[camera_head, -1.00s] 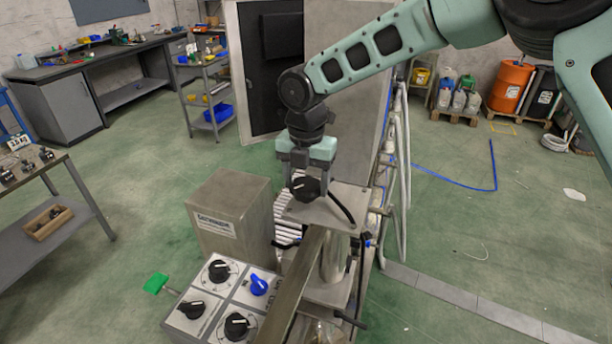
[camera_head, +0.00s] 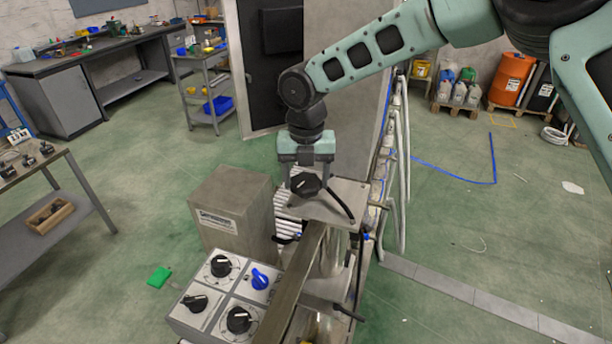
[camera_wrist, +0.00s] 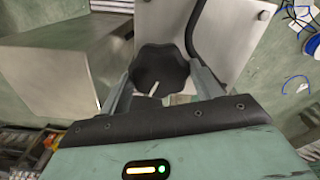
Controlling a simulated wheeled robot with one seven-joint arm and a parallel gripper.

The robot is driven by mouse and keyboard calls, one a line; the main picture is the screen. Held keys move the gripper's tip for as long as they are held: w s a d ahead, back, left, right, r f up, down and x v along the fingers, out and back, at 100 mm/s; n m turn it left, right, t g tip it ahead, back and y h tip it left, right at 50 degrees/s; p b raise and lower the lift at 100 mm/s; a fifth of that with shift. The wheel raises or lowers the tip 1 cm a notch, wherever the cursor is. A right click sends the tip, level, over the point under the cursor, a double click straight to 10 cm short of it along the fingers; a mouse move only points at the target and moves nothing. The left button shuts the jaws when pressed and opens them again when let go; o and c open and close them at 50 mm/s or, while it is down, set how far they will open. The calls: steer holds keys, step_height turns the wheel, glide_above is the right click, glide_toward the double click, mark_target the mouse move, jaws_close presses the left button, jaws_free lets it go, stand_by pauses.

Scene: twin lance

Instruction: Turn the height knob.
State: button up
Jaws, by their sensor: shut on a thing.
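My gripper (camera_head: 305,180) is shut on a black lobed knob (camera_head: 306,186) on top of the metal machine. In the wrist view the two fingers sit on either side of this black knob (camera_wrist: 159,70), and a pale pointer line shows on its near side. A grey plate (camera_head: 345,195) lies under and behind the knob, and a black cable runs beside it. No label naming the knob as the height knob is readable.
A control panel (camera_head: 211,322) with several black knobs and one blue knob (camera_head: 260,279) stands at lower left of the machine. A grey metal box (camera_head: 232,215) is left of my gripper. Pipes (camera_head: 403,170) run on the right.

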mark_target(306, 181)
steer(key=o, duration=1)
step_height(306, 181, up, 18)
steer(key=b, duration=0.5)
steer(key=shift+f, duration=0.25)
